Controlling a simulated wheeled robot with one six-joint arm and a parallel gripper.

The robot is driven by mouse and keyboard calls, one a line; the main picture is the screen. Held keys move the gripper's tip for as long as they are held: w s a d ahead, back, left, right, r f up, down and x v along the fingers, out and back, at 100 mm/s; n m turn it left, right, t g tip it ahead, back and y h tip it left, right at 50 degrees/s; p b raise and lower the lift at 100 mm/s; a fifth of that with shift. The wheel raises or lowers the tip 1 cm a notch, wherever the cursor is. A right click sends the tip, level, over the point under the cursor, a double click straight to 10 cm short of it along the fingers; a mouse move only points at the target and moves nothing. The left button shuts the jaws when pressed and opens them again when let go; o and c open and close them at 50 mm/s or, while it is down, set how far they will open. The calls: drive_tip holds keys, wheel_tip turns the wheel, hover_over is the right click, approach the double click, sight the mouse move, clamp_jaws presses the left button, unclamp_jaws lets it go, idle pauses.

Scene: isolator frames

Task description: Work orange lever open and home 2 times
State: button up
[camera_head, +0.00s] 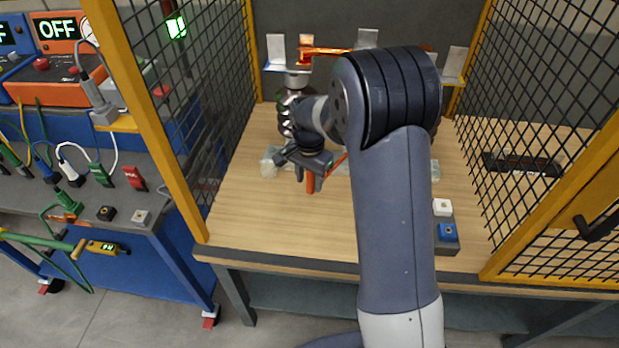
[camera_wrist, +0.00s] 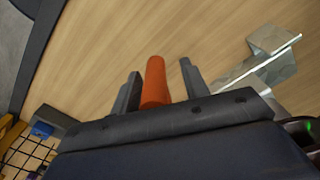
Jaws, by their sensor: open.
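The orange lever (camera_head: 310,183) shows below my gripper in the head view, over the wooden table. In the wrist view the orange lever (camera_wrist: 154,82) stands between my two fingers, with a gap visible on each side. My gripper (camera_head: 305,172) is open around the lever; its fingers also show in the wrist view (camera_wrist: 158,88). My arm hides much of the lever's mount and the middle of the table in the head view.
A grey block with white and blue buttons (camera_head: 446,233) sits at the table's right front. Yellow-framed mesh panels (camera_head: 190,110) flank the table. A shelf with upright metal plates and an orange bar (camera_head: 325,50) is at the back. The table's left front (camera_head: 250,220) is bare.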

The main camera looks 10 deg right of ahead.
wheel_tip(320, 180, up, 11)
drive_tip(key=shift+f, duration=0.1)
idle(0.5)
wheel_tip(320, 180, down, 11)
drive_tip(key=shift+s+f, duration=0.1)
drive_tip(key=shift+s+d, duration=0.35)
drive_tip(key=shift+d, duration=0.05)
drive_tip(key=shift+r, duration=0.2)
idle(0.3)
